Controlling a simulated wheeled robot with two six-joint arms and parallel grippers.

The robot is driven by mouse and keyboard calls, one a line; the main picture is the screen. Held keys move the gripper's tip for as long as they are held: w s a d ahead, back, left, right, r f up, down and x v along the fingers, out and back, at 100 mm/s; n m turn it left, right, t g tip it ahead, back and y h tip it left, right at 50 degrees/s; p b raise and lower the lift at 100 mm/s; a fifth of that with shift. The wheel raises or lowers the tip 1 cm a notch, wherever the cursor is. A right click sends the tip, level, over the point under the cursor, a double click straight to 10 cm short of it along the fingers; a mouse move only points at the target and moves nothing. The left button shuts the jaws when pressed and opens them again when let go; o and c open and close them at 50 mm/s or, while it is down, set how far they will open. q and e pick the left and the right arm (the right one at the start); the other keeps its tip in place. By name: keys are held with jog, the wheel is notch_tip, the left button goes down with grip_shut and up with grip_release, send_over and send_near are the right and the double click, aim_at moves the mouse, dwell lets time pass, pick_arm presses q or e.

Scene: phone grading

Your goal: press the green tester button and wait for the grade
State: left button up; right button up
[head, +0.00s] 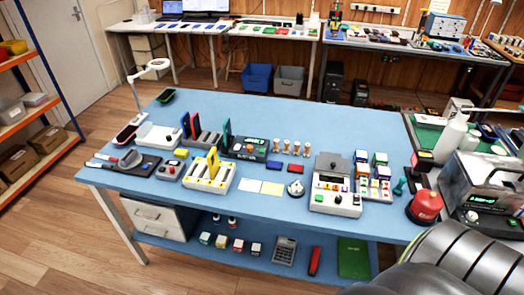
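A dark tester-like box (249,149) with a small lit green display stands at the middle of the blue table. A larger dark machine (483,178) with a lit green display stands at the right edge. A pale machine (336,186) with a dark knob on top and several small buttons on its front stands right of centre. A small grey box (169,172) with a red button stands at the left. Neither of my grippers is in view.
The blue table (300,113) is clear along its back. A dark ribbed part of me covers the lower right.

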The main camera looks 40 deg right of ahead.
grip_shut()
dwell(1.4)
